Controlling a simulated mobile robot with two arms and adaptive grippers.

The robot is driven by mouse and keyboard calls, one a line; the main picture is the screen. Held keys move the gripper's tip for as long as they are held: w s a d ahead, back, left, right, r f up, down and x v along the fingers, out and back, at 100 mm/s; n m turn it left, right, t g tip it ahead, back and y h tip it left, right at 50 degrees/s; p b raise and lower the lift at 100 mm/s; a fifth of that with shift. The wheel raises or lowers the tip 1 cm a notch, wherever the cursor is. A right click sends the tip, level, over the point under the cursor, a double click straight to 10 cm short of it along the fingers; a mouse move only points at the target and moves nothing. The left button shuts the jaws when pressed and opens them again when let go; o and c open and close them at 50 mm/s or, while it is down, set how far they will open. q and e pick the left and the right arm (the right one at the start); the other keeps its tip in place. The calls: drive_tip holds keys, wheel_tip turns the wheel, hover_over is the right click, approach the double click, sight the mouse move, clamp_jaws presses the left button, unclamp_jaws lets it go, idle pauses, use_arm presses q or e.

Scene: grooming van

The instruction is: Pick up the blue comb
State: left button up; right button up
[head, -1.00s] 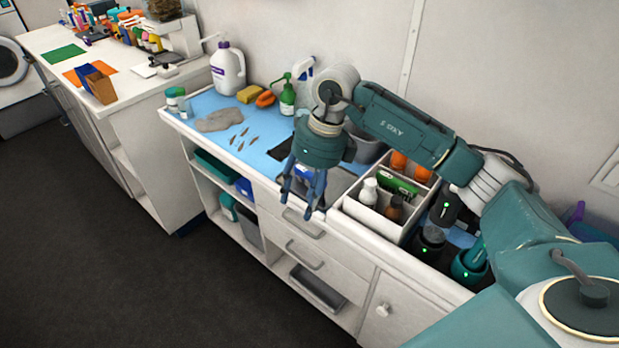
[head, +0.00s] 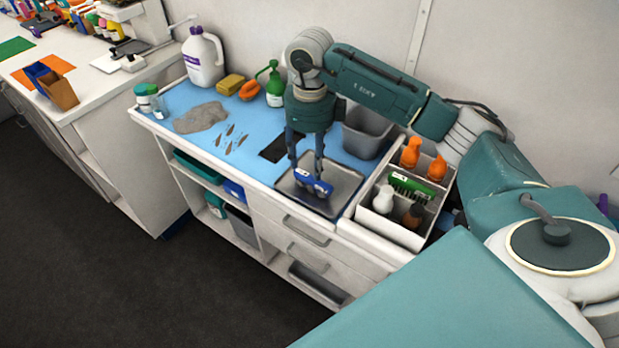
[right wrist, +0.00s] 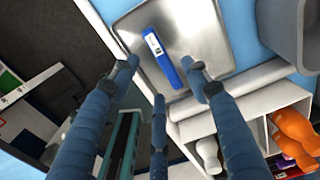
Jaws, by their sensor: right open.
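The blue comb (head: 314,185), with a white label on it, lies in a shallow grey metal tray (head: 342,203) on the counter. In the right wrist view the comb (right wrist: 168,64) lies lengthwise in the tray (right wrist: 203,30), between the fingertips in the picture. My right gripper (head: 306,166) points down over the tray, open and empty, its fingers close to the comb. Its fingers (right wrist: 160,70) show apart in the right wrist view. I cannot tell whether they touch the comb. My left gripper is not in view.
A white caddy (head: 399,232) with bottles and a green brush stands right of the tray. A grey bin (head: 367,135) stands behind.

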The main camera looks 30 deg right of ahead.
sight(310, 178)
drive_tip(key=shift+s+f, duration=0.2)
drive_tip(key=shift+f, duration=1)
drive_tip(key=f, duration=0.1)
drive_tip(key=f+p, duration=0.1)
drive_tip(key=f, duration=0.1)
drive_tip(key=f+p, duration=0.1)
drive_tip(key=f, duration=0.1)
drive_tip(key=shift+w, duration=0.25)
drive_tip(key=shift+c, duration=0.8)
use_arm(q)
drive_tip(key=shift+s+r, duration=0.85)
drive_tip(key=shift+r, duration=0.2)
use_arm(e)
drive_tip(key=c, duration=1)
